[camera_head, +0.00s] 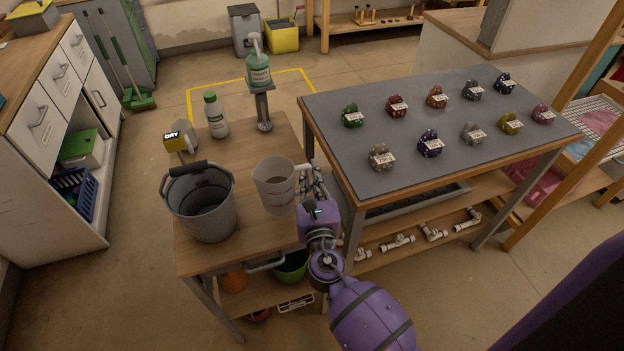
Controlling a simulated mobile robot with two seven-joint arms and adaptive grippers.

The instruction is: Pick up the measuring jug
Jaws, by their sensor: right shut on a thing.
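The measuring jug (274,186) is a clear, slightly pinkish vessel with faint markings, to the right of the grey bucket in the head view. It stands upright over the right part of the wooden bench; I cannot tell whether its base touches the top. My right gripper (302,181) reaches in from the lower right and is shut on the jug's right side, where the handle would be. The fingers partly hide that side. My left gripper is not in view.
A grey bucket (207,209) stands close left of the jug on the wooden bench (240,237). A grey table (400,125) with several small bundles adjoins right.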

